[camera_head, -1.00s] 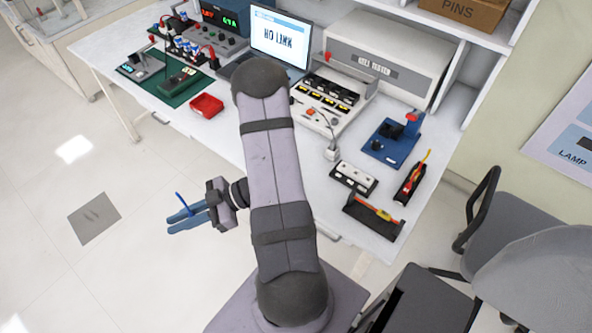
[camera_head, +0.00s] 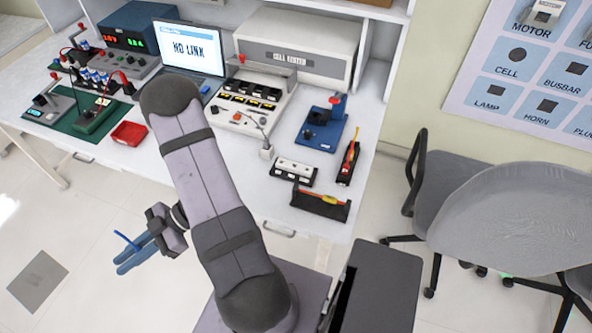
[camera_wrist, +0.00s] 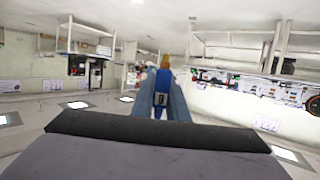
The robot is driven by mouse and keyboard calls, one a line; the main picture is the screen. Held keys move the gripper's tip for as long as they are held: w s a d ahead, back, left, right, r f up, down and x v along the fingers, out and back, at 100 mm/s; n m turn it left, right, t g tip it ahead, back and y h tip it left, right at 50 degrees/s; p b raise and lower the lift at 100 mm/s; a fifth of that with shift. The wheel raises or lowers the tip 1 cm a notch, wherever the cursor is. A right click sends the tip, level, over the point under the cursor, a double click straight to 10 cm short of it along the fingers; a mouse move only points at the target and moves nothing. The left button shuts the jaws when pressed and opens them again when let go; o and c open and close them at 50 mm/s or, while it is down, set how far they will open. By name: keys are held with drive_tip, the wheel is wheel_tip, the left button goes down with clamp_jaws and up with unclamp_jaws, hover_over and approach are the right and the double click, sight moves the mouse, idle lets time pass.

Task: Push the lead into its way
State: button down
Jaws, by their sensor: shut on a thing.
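My gripper (camera_head: 136,252) hangs low over the open floor, left of my arm and in front of the bench. It is shut on a thin blue lead (camera_head: 125,240), whose end sticks out beside the fingers. In the wrist view the lead shows as a blue piece (camera_wrist: 161,82) between the fingertips, with a gold-orange tip (camera_wrist: 165,62) beyond them. Nothing else touches it. I cannot tell which opening on the bench is its way. A pale block with dark holes (camera_head: 294,168) sits on a black base at the bench's front right.
Chairs (camera_head: 500,215) stand at right. The floor around my gripper is clear.

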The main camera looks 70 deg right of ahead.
drive_tip(key=w+d+r+m+t+h+p, duration=0.1)
drive_tip(key=d+r+m+t+h, duration=0.15)
drive_tip(key=d+m+h, duration=1.05)
drive_tip(key=w+d+r+m+t+h+p, duration=0.1)
drive_tip(key=d+r+m+t+h+p, duration=0.2)
drive_tip(key=d, duration=1.7)
drive_tip(key=s+d+f+m+g+h+b, duration=0.1)
drive_tip(key=s+d+m+g+h, duration=0.6)
drive_tip(key=s+d, duration=0.45)
drive_tip(key=s+d+m+g+h, duration=0.3)
drive_tip(key=s+m+g, duration=0.2)
drive_tip(key=s, duration=0.6)
drive_tip(key=shift+s+d+f+m+g, duration=0.2)
drive_tip(key=shift+s+d+m+g, duration=0.15)
drive_tip(key=shift+g, duration=0.7)
drive_tip(key=shift+a, duration=0.15)
drive_tip(key=shift+f+b, duration=2.8)
drive_tip(key=shift+f, duration=0.1)
